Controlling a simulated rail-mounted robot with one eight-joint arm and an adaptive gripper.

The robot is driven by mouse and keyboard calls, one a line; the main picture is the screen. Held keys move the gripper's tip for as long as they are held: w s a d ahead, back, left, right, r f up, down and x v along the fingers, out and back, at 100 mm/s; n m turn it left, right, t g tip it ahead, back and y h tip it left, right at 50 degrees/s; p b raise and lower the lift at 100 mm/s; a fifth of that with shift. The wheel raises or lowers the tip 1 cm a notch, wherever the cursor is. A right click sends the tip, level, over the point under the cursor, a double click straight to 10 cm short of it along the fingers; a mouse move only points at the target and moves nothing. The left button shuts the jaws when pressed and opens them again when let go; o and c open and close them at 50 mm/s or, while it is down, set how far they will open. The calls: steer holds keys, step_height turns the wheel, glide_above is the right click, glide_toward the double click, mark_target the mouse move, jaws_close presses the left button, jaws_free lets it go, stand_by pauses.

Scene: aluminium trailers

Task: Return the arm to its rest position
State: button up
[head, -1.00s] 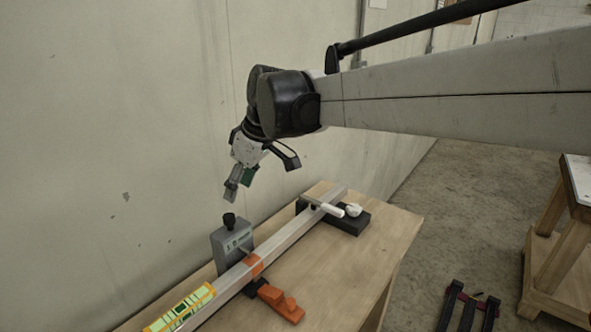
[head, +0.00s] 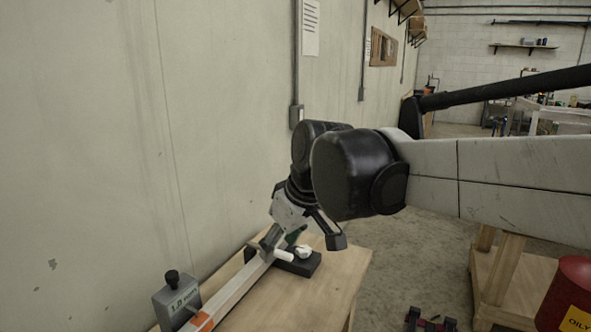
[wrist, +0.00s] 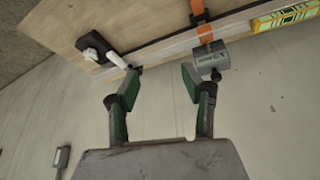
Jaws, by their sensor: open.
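My gripper (head: 303,240) hangs at the end of my arm in the head view, pointing down in front of the far end of the workbench (head: 333,275). In the wrist view my gripper (wrist: 160,80) has its two green-and-grey fingers spread apart with nothing between them. The bench also shows upside down at the top of the wrist view (wrist: 60,32). The fingers overlap the far end of the bar in the head view; I cannot tell how much height lies between them.
A pale bar (head: 236,288) runs along the bench, past a grey block with a black knob (head: 178,299) and an orange clamp (head: 202,322). A black block (head: 304,265) with a white-handled part sits at the far end. The wall is close on the left; a red bin (head: 569,290) stands right.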

steer(key=s+d+f+m+t+h, duration=0.1)
steer(key=s+d+f+m, duration=0.3)
steer(key=s+d, duration=0.3)
steer(key=s+d+f+m+t+h, duration=0.2)
steer(key=s+d, duration=0.6)
steer(key=d, duration=0.8)
step_height(320, 180, down, 3)
steer(key=m, duration=0.3)
steer(key=shift+s+h, duration=0.15)
steer(key=shift+h, duration=0.15)
